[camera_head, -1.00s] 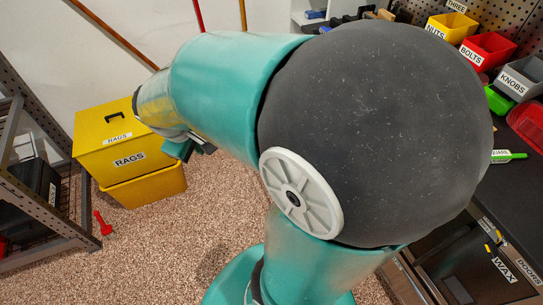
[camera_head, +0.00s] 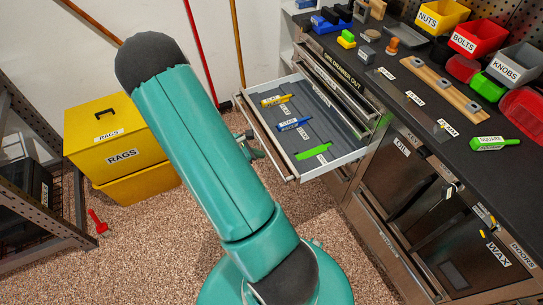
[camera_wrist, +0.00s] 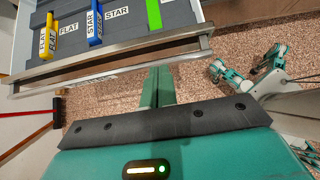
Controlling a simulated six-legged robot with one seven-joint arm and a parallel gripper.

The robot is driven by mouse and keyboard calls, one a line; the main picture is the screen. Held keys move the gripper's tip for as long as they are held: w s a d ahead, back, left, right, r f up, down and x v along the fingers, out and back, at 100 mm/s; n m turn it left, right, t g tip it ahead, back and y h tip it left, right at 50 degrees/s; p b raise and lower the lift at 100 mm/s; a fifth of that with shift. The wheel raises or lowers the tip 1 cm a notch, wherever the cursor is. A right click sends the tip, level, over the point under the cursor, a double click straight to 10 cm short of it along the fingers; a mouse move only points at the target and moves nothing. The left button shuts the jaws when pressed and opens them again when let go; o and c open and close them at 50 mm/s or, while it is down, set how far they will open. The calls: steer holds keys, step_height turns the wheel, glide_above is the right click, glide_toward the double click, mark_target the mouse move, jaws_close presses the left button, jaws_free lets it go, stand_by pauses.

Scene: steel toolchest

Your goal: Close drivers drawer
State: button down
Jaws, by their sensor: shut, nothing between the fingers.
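The drivers drawer (camera_head: 287,90) is pulled out of the steel toolchest on the right. It has a grey inside and a steel front. It holds a yellow driver (camera_head: 277,100), a blue driver (camera_head: 294,125) and a green driver (camera_head: 314,151), each in a labelled slot. In the wrist view the drawer's front edge (camera_wrist: 110,60) crosses the upper left, with the drivers behind it. My gripper (camera_head: 252,146) is just outside the drawer front, partly hidden by my arm. In the wrist view my gripper (camera_wrist: 157,85) is shut and empty, below the drawer front; I cannot tell if they touch.
The dark worktop (camera_head: 400,95) carries coloured bins and small tools. A cabinet door (camera_head: 400,160) with labels is below it. A yellow rags bin (camera_head: 120,150) stands on the speckled floor at left, near a metal shelf (camera_head: 20,115). A red tool (camera_head: 98,222) lies beside it.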

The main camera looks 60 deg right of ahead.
mark_target(283, 159)
steer(key=x, duration=0.9)
steer(key=shift+s+d+f, duration=0.15)
steer(key=shift+d+f, duration=0.1)
steer(key=shift+d, duration=0.05)
steer(key=shift+d, duration=0.1)
